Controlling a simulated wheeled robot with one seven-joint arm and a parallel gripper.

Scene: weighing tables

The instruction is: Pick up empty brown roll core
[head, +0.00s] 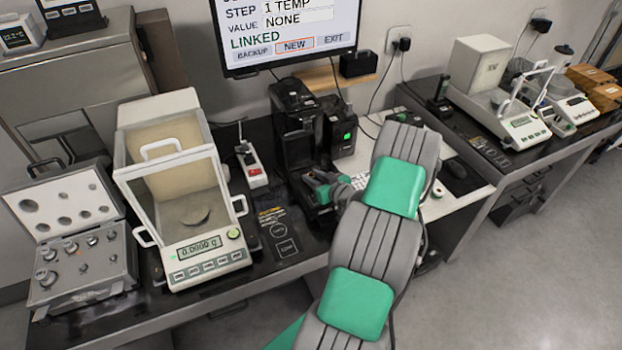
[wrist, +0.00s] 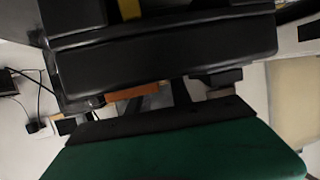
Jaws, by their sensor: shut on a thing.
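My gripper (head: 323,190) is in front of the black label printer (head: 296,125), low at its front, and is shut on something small. The thing in the jaws is hidden in both views; from the place it is likely the empty brown roll core, but I cannot see its shape. In the wrist view the green gripper body (wrist: 180,150) fills the bottom, and the black printer housing (wrist: 165,65) fills the top, very close. A brown strip (wrist: 132,92) shows between them; I cannot tell whether it is the core or the wooden wall shelf.
A glass-sided balance (head: 180,190) and an open weight case (head: 85,255) stand to the left. A red-and-white device (head: 251,165) sits close left of the gripper. A monitor (head: 290,30) hangs above. A second table (head: 480,150) with balances is at right.

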